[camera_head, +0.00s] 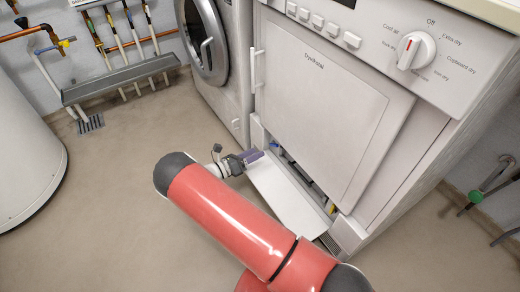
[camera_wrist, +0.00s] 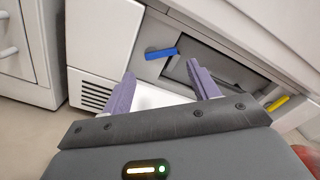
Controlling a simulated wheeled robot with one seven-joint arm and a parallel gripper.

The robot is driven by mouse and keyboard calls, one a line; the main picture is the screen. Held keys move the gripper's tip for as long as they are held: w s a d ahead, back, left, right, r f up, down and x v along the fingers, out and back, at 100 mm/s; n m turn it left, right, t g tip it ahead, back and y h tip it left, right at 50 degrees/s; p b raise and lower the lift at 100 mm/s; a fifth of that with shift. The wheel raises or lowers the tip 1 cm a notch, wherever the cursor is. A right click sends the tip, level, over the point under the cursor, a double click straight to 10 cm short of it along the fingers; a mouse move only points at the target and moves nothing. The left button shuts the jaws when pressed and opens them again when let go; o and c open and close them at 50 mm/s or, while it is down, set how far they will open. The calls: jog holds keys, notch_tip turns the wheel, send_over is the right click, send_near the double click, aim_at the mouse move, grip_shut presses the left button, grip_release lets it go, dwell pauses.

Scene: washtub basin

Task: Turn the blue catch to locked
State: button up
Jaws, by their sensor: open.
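The blue catch (camera_wrist: 161,53) is a small lever on the left of the opening at the dryer's base, in the wrist view. It lies nearly level, its right end tilted slightly up. It shows as a small blue spot (camera_head: 275,146) in the head view. My gripper (camera_wrist: 165,85) has two purple fingers spread apart with nothing between them. The catch lies just beyond the fingertips, apart from them. In the head view my gripper (camera_head: 255,157) is low in front of the dryer, left of the opening. No locked marking is legible.
The white flap (camera_head: 285,195) hangs open below the dryer door (camera_head: 320,110). A yellow catch (camera_wrist: 278,103) sits at the opening's right end. A washing machine (camera_head: 215,60) stands to the left. Floor (camera_head: 110,200) is clear left of my arm.

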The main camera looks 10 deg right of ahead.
aim_at(272, 145)
jog(key=x, duration=0.6)
jog(key=shift+d, duration=0.25)
jog(key=c, duration=0.7)
